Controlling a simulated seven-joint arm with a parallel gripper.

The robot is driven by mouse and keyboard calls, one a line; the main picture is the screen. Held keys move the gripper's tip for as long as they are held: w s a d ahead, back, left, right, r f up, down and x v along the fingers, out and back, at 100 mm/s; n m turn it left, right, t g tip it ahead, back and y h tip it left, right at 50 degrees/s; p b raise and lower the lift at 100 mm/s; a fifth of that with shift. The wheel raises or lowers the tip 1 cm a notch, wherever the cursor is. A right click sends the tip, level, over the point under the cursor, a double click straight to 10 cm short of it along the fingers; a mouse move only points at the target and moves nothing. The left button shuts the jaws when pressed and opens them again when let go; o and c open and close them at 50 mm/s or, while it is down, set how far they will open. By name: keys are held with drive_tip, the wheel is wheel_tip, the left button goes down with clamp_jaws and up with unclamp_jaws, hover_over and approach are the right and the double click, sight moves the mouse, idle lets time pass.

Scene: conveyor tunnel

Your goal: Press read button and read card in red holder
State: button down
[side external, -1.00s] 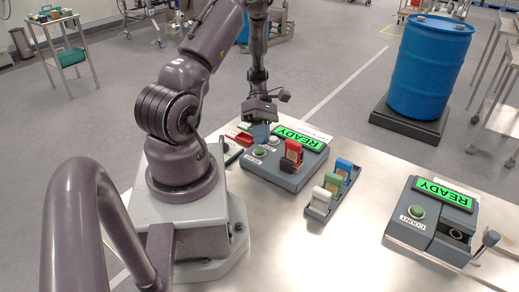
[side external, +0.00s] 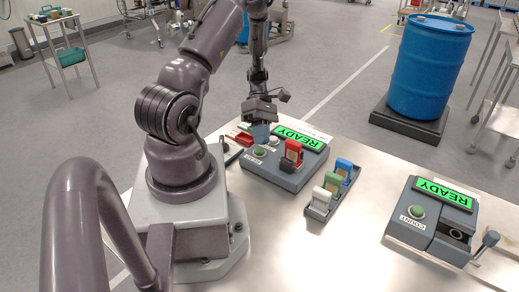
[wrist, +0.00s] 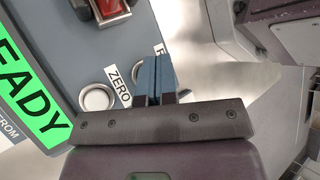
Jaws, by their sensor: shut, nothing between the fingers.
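The grey reader box (side external: 285,172) stands on the table with a lit green READY display (side external: 300,138). A red holder (side external: 293,152) stands upright in it, with a dark part at its lower front. A green button (side external: 260,152) and a pale round button (side external: 273,141) are on its top. In the wrist view, a pale round button (wrist: 97,97) lies beside the ZERO label (wrist: 118,75). Another label is mostly hidden by my fingers. My gripper (side external: 261,134) is shut and empty, just above the button side of the box. It also shows in the wrist view (wrist: 156,62).
A rack (side external: 318,212) with white, green and blue holders stands right of the reader. A second grey device (side external: 432,240) with a COUNT button and READY display is farther right. Bare table lies between the rack and second device.

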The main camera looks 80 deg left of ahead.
sight(261, 149)
drive_tip(key=shift+f, duration=0.1)
drive_tip(key=shift+f, duration=0.3)
drive_tip(key=shift+f, duration=0.55)
idle(0.6)
drive_tip(key=shift+r, duration=1)
drive_tip(key=shift+r, duration=2.5)
